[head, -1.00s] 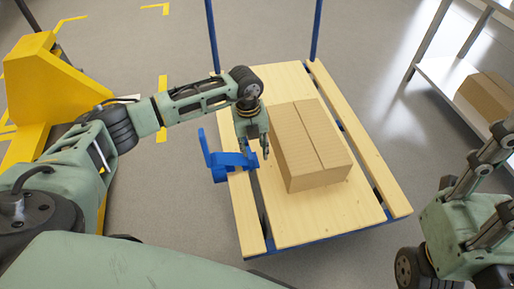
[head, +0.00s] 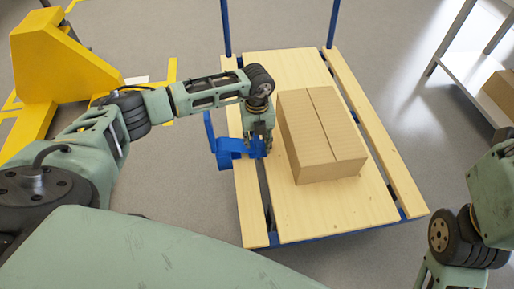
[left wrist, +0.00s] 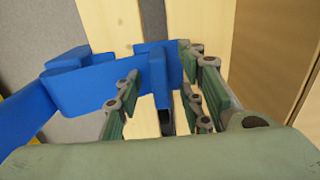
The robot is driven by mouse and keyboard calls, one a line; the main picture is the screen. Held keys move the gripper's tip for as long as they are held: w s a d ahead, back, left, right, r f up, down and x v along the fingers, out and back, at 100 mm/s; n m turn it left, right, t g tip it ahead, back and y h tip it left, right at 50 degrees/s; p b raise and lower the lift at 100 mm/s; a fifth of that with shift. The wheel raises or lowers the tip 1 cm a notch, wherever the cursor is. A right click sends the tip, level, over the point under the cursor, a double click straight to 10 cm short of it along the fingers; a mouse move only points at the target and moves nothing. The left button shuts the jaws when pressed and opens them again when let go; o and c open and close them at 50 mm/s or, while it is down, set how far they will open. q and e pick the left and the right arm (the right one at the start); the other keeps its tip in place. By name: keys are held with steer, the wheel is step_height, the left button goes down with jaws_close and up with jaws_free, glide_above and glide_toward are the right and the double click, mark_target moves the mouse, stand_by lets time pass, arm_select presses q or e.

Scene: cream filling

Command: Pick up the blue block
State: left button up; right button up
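The blue block (head: 230,148) is an angular, branching blue piece at the left edge of the wooden cart top. My left gripper (head: 258,150) points down at its right end, beside the cardboard box. In the left wrist view, the blue block (left wrist: 95,85) runs in from the left, and its end lies between the fingers of my left gripper (left wrist: 160,85). The fingers are apart, with gaps showing beside the blue end. Part of the block is hidden by the fingers. My right arm shows at the right edge of the head view, but its fingers do not.
A cardboard box (head: 322,135) stands on the cart top (head: 310,215), close to the right of my left gripper. Blue posts rise at the cart's far end. A yellow machine (head: 60,65) is at the left. A shelf (head: 465,82) with another box is at the right.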

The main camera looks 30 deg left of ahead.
arm_select(q)
steer(key=shift+c, duration=0.5)
jaws_close()
steer(key=shift+r, duration=0.15)
